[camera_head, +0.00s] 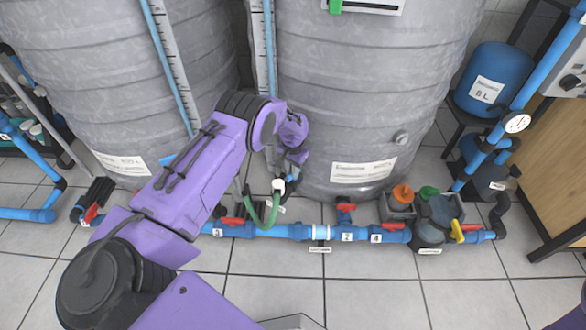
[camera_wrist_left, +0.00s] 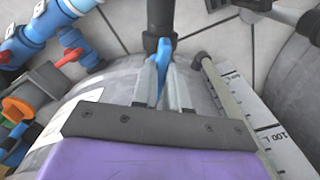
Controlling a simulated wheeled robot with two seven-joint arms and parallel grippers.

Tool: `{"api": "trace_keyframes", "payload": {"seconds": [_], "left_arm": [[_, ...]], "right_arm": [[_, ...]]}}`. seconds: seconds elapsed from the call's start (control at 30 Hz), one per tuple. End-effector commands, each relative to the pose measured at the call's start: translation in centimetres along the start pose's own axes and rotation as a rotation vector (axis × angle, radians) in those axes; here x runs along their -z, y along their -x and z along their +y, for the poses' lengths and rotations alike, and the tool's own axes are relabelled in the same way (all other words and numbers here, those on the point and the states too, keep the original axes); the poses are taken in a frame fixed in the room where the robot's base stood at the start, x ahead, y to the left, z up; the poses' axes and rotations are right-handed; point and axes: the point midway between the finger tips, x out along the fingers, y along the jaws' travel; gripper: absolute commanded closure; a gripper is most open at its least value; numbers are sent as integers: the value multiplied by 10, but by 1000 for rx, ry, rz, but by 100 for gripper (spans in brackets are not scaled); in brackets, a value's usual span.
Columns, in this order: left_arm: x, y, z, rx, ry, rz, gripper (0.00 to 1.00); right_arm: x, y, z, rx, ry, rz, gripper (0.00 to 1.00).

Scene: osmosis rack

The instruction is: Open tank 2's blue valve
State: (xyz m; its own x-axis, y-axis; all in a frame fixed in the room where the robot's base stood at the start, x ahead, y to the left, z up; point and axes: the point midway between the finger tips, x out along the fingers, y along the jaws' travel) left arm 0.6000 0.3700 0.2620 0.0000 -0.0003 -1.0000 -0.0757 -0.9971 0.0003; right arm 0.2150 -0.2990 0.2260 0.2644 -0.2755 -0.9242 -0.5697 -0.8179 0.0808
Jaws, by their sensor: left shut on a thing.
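Two large grey tanks stand side by side in the head view, a left one (camera_head: 110,90) and a right one (camera_head: 350,110). My left arm reaches in from the left, and its gripper (camera_head: 291,178) is low between the tanks. In the left wrist view my left gripper (camera_wrist_left: 164,62) has its two grey fingers closed around the blue valve handle (camera_wrist_left: 165,48). The handle sits by a dark vertical pipe (camera_wrist_left: 160,14). In the head view the wrist mostly hides the handle. My right gripper is out of view.
A blue pipe (camera_head: 280,231) with red-handled valves (camera_head: 392,227) and number tags runs along the floor in front of the tanks. A green hose (camera_head: 272,213) hangs just below my gripper. A pump with grey boxes (camera_head: 447,208) stands at right. The front floor is clear.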

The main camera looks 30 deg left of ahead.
Motion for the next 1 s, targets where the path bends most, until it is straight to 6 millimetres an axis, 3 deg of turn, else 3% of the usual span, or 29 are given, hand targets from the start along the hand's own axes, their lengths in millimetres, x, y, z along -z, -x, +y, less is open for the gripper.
{"api": "trace_keyframes", "payload": {"seconds": [0.4, 0.9, 0.93, 1.0], "left_arm": [[0, 0, 0, 1, 161, 1, 100], [0, 0, 1, 0, 180, 1, 100], [0, 0, 1, 0, 180, 1, 83], [0, 0, 1, 0, 179, 1, 61]], "right_arm": [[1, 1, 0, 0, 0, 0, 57], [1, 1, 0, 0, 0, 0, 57], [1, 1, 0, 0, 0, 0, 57], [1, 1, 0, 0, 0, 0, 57]]}}
